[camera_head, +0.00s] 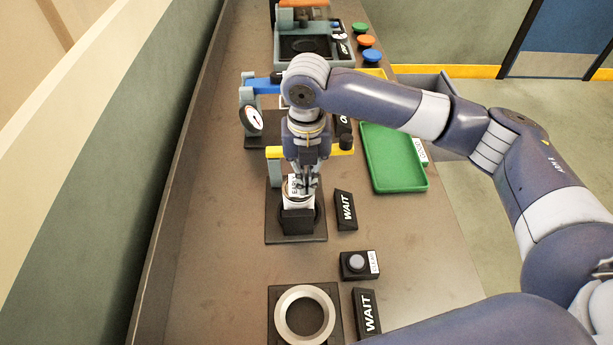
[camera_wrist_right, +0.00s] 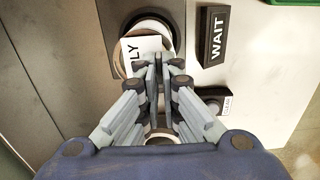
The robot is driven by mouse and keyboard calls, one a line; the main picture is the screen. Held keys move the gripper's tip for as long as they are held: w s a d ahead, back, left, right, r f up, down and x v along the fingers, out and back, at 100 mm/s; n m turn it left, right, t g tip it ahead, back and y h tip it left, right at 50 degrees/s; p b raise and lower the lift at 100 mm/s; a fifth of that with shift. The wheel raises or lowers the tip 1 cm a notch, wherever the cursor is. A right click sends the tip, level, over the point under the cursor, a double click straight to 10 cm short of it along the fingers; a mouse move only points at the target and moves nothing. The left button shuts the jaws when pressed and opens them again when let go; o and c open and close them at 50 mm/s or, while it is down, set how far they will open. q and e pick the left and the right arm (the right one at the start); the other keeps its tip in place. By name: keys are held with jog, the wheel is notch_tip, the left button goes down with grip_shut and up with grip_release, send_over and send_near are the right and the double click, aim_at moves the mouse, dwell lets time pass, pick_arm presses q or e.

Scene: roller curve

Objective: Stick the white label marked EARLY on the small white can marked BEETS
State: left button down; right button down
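The white label (camera_head: 294,186) stands near the middle of the counter. In the head view its first letters show, and in the wrist view the label (camera_wrist_right: 136,52) shows the letters LY. My right gripper (camera_head: 308,187) points down at it, with its fingertips (camera_wrist_right: 158,62) close together at the label's edge, seemingly shut on it. A round white rim, likely the small can (camera_wrist_right: 150,27), shows right behind the label. The word BEETS is not readable. Whether label and can touch is unclear. My left gripper is not in view.
A black block (camera_head: 297,222) stands in front of the label on a dark base plate. A WAIT sign (camera_head: 345,210) is to its right. Nearer are a button box (camera_head: 359,264), a white ring (camera_head: 281,318) and another WAIT sign (camera_head: 367,313). A green tray (camera_head: 395,165) lies right.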

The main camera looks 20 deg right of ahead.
jog(key=shift+f, duration=0.2)
dwell(0.6)
jog(key=c, duration=1.7)
grip_release()
jog(key=o, duration=0.5)
jog(key=shift+r, duration=0.1)
jog(key=shift+r+p, duration=4.45)
jog(key=shift+p, duration=0.6)
